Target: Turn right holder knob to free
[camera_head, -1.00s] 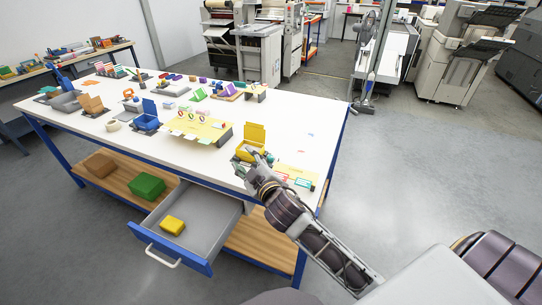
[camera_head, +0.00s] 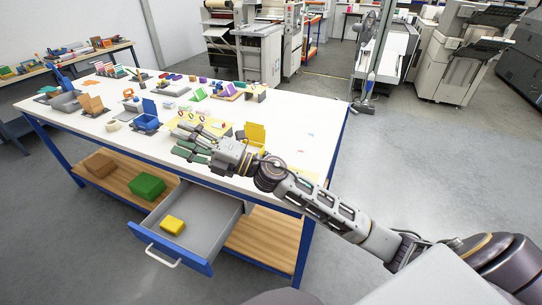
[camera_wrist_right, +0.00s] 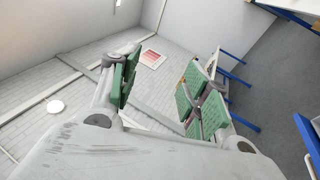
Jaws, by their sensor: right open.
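A yellow board (camera_head: 218,124) lies on the white table (camera_head: 270,112). A few small round dials or knobs (camera_head: 201,117) stand along its far edge; they are too small to tell which way they are turned. My right gripper (camera_head: 186,143) is over the board's near edge and hides part of it. Its green-padded fingers point left. In the right wrist view my right gripper (camera_wrist_right: 160,88) is open with nothing between its fingers; the board does not show there. My left gripper is not in view.
A yellow open box (camera_head: 255,133) stands behind my right arm, partly hidden. A drawer (camera_head: 215,213) hangs open below the table's front edge, with a yellow block (camera_head: 173,225) inside.

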